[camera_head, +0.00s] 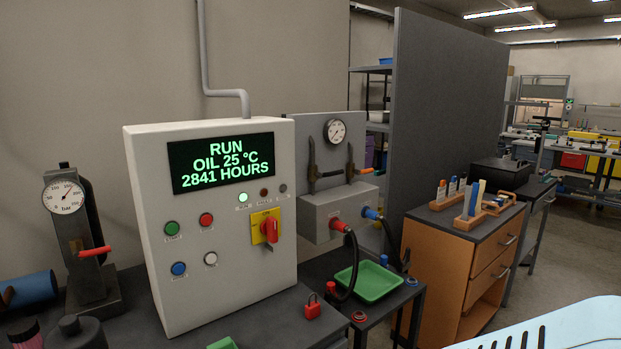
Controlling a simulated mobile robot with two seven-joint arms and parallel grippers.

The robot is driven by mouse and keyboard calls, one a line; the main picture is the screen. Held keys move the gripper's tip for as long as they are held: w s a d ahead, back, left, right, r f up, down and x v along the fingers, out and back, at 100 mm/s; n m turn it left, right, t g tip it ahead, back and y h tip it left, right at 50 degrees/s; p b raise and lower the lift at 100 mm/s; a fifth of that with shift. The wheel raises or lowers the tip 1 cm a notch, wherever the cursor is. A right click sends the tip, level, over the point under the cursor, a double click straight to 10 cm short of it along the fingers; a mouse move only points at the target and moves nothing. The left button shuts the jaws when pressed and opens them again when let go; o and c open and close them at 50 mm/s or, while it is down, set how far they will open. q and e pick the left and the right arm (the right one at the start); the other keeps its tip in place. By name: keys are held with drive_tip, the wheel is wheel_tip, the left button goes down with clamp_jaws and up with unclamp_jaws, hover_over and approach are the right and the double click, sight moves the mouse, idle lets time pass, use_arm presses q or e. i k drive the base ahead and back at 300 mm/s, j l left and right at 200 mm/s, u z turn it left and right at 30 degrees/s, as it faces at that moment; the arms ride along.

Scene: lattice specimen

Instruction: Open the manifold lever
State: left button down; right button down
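The manifold appears to be the grey box (335,208) mounted on a grey back panel to the right of the control cabinet. A red-collared hose and a blue-collared hose (372,214) plug into its front. Dark upright pipes (312,166) rise above it on both sides. A short handle with an orange tip (365,171) sticks out to the right near the right pipe; it looks roughly level. It may be the manifold lever, but it is too small to tell its setting. A round gauge (335,131) sits above. Neither of my grippers is in view.
A white control cabinet (215,290) with a lit display and a red rotary switch (269,229) stands left of the manifold. A gauge press (80,235) is at left, a wooden drawer cabinet (470,265) at right.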

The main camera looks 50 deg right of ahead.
sight(325, 175)
drive_tip(key=z, duration=1.75)
drive_tip(key=i+l+u, duration=0.25)
drive_tip(key=i+l, duration=0.2)
drive_tip(key=i+l+u, duration=0.15)
drive_tip(key=l, duration=0.3)
drive_tip(key=i+l+u, duration=0.3)
drive_tip(key=l, duration=0.4)
drive_tip(key=i+l+u, duration=0.1)
drive_tip(key=i+l, duration=0.15)
drive_tip(key=i+l+u, duration=0.15)
drive_tip(key=l, duration=0.35)
